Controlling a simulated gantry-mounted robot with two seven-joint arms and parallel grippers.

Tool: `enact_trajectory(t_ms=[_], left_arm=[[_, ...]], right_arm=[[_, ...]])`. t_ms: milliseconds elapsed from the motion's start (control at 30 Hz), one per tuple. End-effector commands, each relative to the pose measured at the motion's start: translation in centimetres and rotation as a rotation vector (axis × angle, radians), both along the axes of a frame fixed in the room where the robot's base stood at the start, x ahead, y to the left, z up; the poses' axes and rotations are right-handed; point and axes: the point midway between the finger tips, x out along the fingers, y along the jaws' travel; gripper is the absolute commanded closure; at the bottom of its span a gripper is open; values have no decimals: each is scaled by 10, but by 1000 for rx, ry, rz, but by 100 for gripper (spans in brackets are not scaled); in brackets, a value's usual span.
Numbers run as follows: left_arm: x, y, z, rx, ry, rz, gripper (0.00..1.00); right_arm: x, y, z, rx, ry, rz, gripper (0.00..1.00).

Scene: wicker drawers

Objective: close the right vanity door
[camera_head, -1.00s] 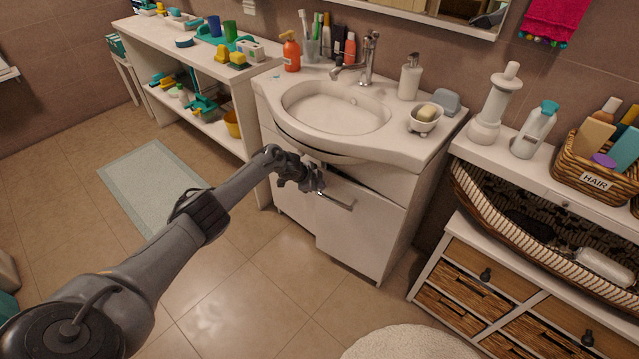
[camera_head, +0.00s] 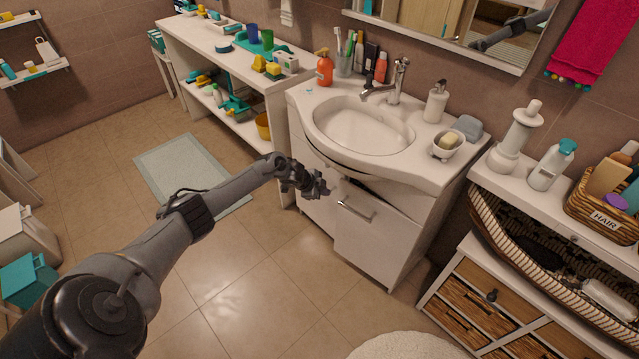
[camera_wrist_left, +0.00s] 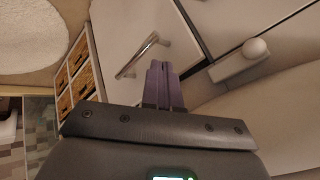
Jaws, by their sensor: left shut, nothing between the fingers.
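The white right vanity door (camera_head: 378,240) hangs under the sink in the head view, with a metal bar handle (camera_head: 355,208) near its upper left. A dark gap shows along its top edge, and the door stands slightly ajar. My left gripper (camera_head: 326,190) is shut and empty, just left of the handle and apart from it. In the left wrist view the closed fingers (camera_wrist_left: 163,84) point toward the white door panel (camera_wrist_left: 118,28), with the bar handle (camera_wrist_left: 143,55) just beyond and to the left. My right gripper is not in view.
The white sink (camera_head: 364,125) overhangs the doors. A wicker-drawer cabinet (camera_head: 468,305) stands at the right, and a white shelf unit (camera_head: 225,70) at the left. A round rug (camera_head: 405,347) lies in front. The tiled floor before the vanity is clear.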

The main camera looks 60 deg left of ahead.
Motion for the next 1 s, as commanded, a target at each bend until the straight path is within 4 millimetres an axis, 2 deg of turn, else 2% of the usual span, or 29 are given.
enact_trajectory(t_ms=[133, 267, 467, 600, 800, 1000], left_arm=[[-8, 3, 10, 3, -2, -2, 100], [-9, 0, -5, 51, -40, -33, 100], [-7, -14, -50, 266, -209, -138, 100], [-14, -27, -65, 446, -342, -186, 100], [-33, -36, -64, 640, -463, -194, 100], [-38, -36, -58, 714, -502, -184, 100]], right_arm=[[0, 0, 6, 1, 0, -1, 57], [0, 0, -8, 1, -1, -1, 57], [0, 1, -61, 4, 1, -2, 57], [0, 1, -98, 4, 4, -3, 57], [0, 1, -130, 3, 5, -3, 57], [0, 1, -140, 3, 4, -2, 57]])
